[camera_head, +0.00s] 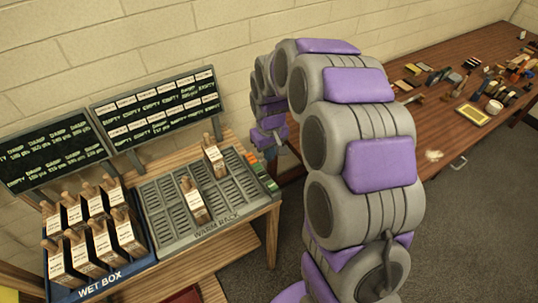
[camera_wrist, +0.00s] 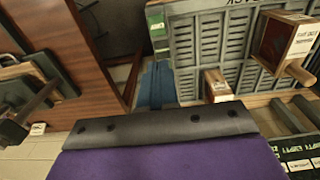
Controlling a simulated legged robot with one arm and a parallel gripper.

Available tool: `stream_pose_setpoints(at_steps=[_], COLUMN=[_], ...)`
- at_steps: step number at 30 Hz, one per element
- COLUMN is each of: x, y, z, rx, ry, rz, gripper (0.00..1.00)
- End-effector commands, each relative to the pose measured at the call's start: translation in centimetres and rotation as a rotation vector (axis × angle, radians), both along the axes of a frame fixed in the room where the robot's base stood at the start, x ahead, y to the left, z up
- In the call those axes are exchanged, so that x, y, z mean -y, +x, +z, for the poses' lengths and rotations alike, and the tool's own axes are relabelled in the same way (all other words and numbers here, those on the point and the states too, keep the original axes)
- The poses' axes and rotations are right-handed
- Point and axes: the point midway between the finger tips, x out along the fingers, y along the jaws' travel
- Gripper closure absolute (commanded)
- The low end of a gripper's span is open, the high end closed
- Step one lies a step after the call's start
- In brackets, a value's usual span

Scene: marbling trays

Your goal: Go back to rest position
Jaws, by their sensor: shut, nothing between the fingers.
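My gripper (camera_head: 268,138) is at the end of my grey and purple arm, near the wall, just right of the warm rack (camera_head: 158,212) and partly behind my arm. It is shut and empty. In the wrist view its dark-edged purple body fills the bottom, and narrow blue parts (camera_wrist: 154,88) show beyond it. The grey slotted rack also shows in the wrist view (camera_wrist: 208,42), apart from my gripper. Two labelled blocks with wooden handles stand in the rack: a front one (camera_head: 195,203) and a back one (camera_head: 215,160).
A blue wet box (camera_head: 100,285) holds several handled blocks at the left. Two dark boards (camera_head: 160,112) with writing stand against the wall behind. A brown table (camera_head: 455,120) with many small items is at the right. Grey floor lies between the tables.

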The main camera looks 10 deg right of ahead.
Motion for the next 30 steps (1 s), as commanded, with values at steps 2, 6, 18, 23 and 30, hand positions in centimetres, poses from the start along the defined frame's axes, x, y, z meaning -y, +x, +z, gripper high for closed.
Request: stream_pose_setpoints(at_steps=[2,6,18,23,30], x=[0.0,0.0,0.1,0.3,0.8], y=[0.0,-0.2,-10.1,-15.3,-23.7], z=[0.0,0.2,4.7,6.0,6.8], rx=[0.001,0.000,-0.048,-0.073,-0.120], ry=[0.000,0.000,0.002,-0.005,-0.014], rz=[0.000,-0.002,-0.069,-0.113,-0.190], gripper=[1.00,1.00,1.00,1.00,1.00])
